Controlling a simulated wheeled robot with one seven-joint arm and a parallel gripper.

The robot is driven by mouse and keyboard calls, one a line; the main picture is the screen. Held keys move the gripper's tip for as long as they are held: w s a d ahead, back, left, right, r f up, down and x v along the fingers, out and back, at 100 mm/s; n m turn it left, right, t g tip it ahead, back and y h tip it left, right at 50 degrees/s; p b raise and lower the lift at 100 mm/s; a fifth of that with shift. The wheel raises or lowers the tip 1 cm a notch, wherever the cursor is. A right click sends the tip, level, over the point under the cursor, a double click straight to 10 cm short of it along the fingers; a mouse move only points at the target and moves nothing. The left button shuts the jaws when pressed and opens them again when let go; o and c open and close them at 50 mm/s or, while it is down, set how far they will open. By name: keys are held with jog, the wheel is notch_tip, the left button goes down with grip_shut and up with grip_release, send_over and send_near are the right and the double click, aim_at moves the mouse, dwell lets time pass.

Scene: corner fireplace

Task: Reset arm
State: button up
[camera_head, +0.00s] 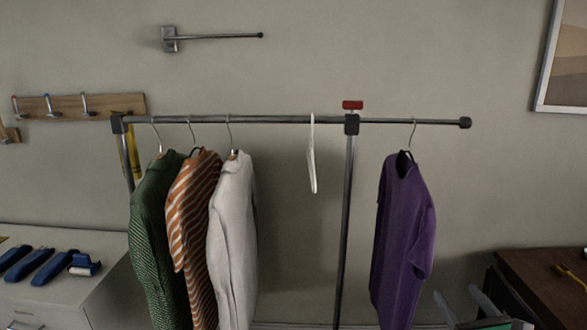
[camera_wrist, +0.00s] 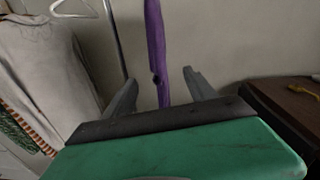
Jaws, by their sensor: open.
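My gripper (camera_wrist: 160,85) is open in the wrist view, with its two grey fingers spread apart and nothing held between them. In the head view my gripper (camera_head: 465,303) shows at the bottom right, below and to the right of the purple shirt. The purple shirt (camera_head: 404,235) hangs on a hanger on the right part of the rack. It also shows in the wrist view (camera_wrist: 155,45), behind the gap between the fingers and apart from them.
A metal clothes rack (camera_head: 270,120) carries a green garment (camera_head: 158,230), an orange striped shirt (camera_head: 192,215), a light grey shirt (camera_head: 233,240) and an empty white hanger (camera_head: 312,155). A brown table (camera_head: 545,268) stands right of my gripper. A cabinet (camera_head: 100,295) with blue-handled tools stands left.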

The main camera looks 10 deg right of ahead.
jog(key=w+a+f+n+g+y, duration=0.2)
jog(key=w+a+f+n, duration=0.1)
jog(key=a+n, duration=0.35)
jog(key=w+a+f+n+g+y, duration=0.2)
jog(key=a+f+n+g, duration=0.1)
jog(key=a+n, duration=0.35)
jog(key=w+a+f+n+g+y, duration=0.2)
jog(key=w+a+n+y, duration=0.1)
jog(key=a+n, duration=0.35)
jog(key=s+a+n+g+h, duration=0.3)
jog(key=s+a+n+g, duration=0.3)
jog(key=s+a+n, duration=0.5)
jog(key=a+n, duration=0.2)
jog(key=n, duration=0.5)
jog(key=shift+s+a+g, duration=0.15)
jog(key=shift+g, duration=0.15)
